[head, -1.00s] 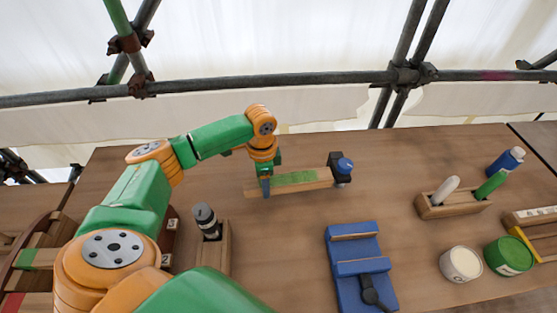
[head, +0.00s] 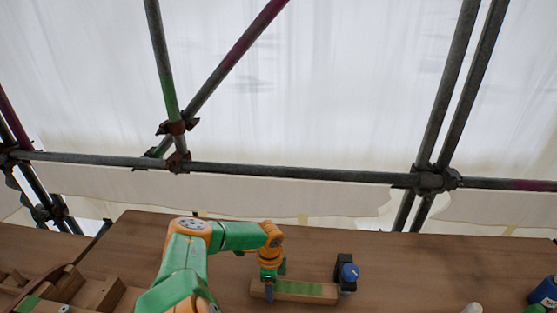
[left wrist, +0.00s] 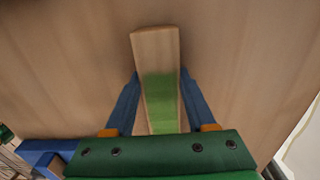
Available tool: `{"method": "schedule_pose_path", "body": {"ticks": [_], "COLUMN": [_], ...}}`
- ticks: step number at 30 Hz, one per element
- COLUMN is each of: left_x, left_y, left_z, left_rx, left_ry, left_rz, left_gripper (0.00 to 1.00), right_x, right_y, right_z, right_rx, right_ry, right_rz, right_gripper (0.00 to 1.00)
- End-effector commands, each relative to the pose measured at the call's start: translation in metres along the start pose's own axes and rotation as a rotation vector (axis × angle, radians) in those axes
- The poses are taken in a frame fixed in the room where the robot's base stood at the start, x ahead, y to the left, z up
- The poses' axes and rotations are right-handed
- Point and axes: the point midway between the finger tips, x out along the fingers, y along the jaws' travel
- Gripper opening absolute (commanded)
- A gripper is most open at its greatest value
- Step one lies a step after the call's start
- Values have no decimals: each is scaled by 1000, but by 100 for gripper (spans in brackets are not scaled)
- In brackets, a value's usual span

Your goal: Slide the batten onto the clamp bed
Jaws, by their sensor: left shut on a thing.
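The batten (head: 306,291) is a pale wooden strip with a green patch, low in the head view. My left gripper (head: 269,288) is at its left end. In the left wrist view, the blue fingers of my left gripper (left wrist: 158,82) are shut on the batten (left wrist: 155,50), one on each side. Its plain end sticks out past the fingertips. A dark block with a blue knob (head: 347,273) stands at the batten's right end; I cannot tell if they touch. The blue clamp-like bed seen earlier is below the head view now. My right gripper is not in view.
Wooden blocks (head: 98,294) are at the lower left of the bench. A blue bottle (head: 544,291) is at the right edge. Scaffold tubes (head: 290,172) cross behind the bench (head: 420,262).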

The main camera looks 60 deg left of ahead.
Motion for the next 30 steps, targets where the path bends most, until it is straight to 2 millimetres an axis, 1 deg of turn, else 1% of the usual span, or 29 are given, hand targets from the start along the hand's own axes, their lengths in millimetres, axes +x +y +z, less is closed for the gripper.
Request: {"method": "schedule_pose_path", "body": {"ticks": [3, 14, 30], "left_x": [2, 3, 5], "left_y": [0, -1, -1], "left_z": [-15, -56, -116], "left_rx": [2, 2, 2], "left_ry": [6, 4, 3], "left_rz": [-1, -3, -3], "left_gripper": [0, 0, 0], "right_x": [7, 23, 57], "right_y": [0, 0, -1], "right_z": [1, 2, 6], "right_rx": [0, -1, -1], "right_ry": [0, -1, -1], "right_rz": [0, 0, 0], "right_gripper": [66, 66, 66]}}
